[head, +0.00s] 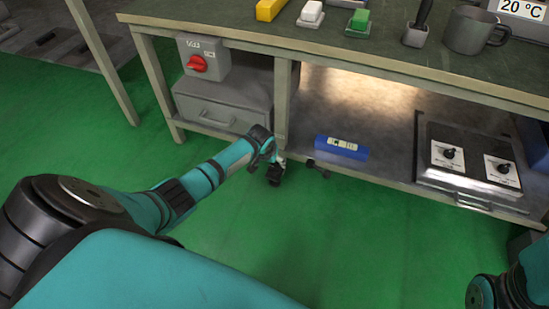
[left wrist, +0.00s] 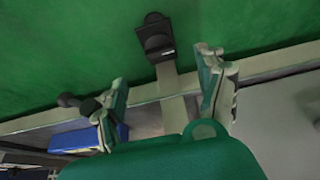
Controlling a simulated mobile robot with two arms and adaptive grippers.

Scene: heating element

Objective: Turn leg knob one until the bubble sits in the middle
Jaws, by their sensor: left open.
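My left gripper (head: 272,158) is at the front middle leg of the bench, by the lower shelf's front edge. In the left wrist view its two fingers (left wrist: 160,88) are open, on either side of the pale leg (left wrist: 174,88), with nothing held. A black foot or knob (left wrist: 157,37) sits at the leg's end, beyond the fingertips; it also shows in the head view (head: 275,175). The blue level (head: 341,148) lies on the lower shelf, right of the gripper; its bubble is too small to make out. My right gripper is out of view.
A small dark knobbed part (head: 318,168) is at the shelf edge beside the level. A panel with two dials (head: 468,160) is at the right, a grey box with a red switch (head: 203,57) at the left. The green floor (head: 350,240) in front is clear.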

